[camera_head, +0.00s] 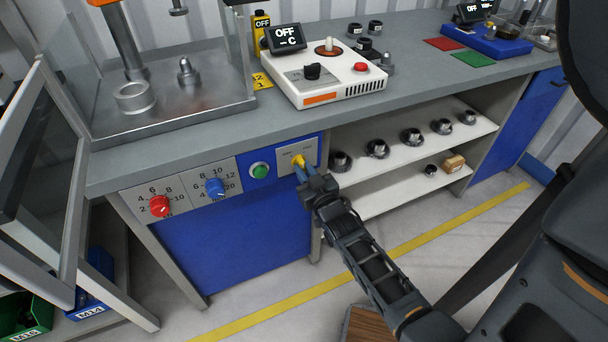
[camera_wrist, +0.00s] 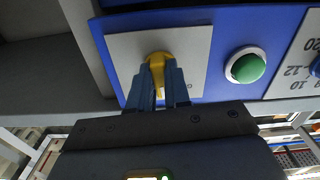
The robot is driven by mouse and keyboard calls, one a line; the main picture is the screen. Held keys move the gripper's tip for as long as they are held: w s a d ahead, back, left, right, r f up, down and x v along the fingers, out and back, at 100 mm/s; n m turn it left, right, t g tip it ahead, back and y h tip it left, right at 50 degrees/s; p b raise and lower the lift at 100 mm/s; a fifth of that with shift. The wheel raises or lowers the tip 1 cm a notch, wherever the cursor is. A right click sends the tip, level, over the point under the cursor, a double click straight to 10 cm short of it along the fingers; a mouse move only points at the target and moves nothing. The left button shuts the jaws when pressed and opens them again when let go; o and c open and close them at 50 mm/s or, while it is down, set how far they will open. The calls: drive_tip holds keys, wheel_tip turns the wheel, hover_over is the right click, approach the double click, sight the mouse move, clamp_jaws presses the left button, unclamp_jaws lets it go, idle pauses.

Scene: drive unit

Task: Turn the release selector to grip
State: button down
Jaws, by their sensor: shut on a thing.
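The release selector (camera_head: 298,160) is a yellow knob on a light grey plate (camera_head: 284,158) at the right end of the blue front panel. My gripper (camera_head: 300,174) reaches it from the front, with its blue fingers on either side of the knob. In the wrist view the yellow selector (camera_wrist: 158,62) sits between the two fingers (camera_wrist: 159,84), which are shut on it. The fingers hide part of the knob and plate. The plate's lettering is too small to read, so I cannot tell which position the selector points to.
A green button (camera_head: 259,170), a blue dial (camera_head: 214,188) and a red dial (camera_head: 159,206) lie left of the selector. Shelves with several dark and metal parts (camera_head: 378,149) stand to the right. The grey worktop (camera_head: 200,137) overhangs above. A glass-walled press (camera_head: 150,95) stands at the left.

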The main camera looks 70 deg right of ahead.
drive_tip(key=n+b, duration=0.1)
drive_tip(key=n, duration=0.2)
drive_tip(key=shift+s+f+n+b, duration=0.1)
drive_tip(key=shift+n+b, duration=0.2)
drive_tip(key=shift+b, duration=0.05)
drive_tip(key=shift+n+b, duration=0.75)
drive_tip(key=shift+n, duration=0.75)
drive_tip(key=c, duration=1.1)
unclamp_jaws()
drive_tip(key=b+v, duration=0.1)
drive_tip(key=v, duration=0.6)
drive_tip(key=shift+s+a, duration=0.25)
drive_tip(key=shift+a, duration=0.1)
